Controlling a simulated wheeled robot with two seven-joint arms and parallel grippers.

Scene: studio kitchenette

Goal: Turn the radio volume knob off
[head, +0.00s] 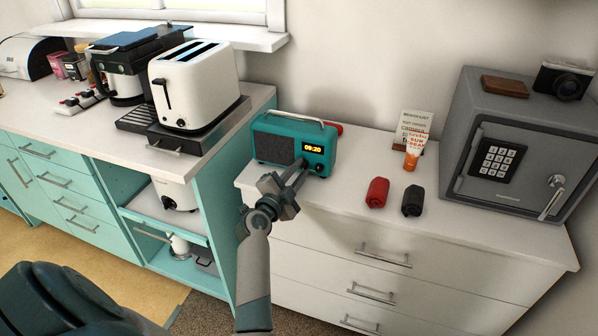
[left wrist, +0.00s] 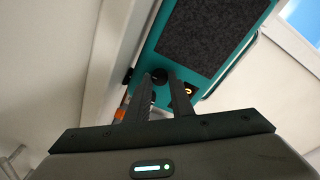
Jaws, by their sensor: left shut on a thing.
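The teal radio (head: 283,151) stands on the white dresser top, with a grey speaker front, a pale handle and a lit display (head: 313,149) reading 09:20. In the left wrist view the radio (left wrist: 226,18) shows at the top, tilted in the picture. My left gripper (head: 302,168) reaches the lower right of the radio's front. In the left wrist view its fingers (left wrist: 161,77) are shut on a dark knob (left wrist: 159,75) below the speaker. The head view does not show the knob clearly, as the fingers cover it. My right gripper is not in view.
A red roll (head: 377,192) and a black roll (head: 412,201) lie right of the radio. An orange-and-white tube (head: 412,158) stands by a small sign. A grey safe (head: 512,140) stands at the right. A white toaster (head: 196,86) stands on the left counter.

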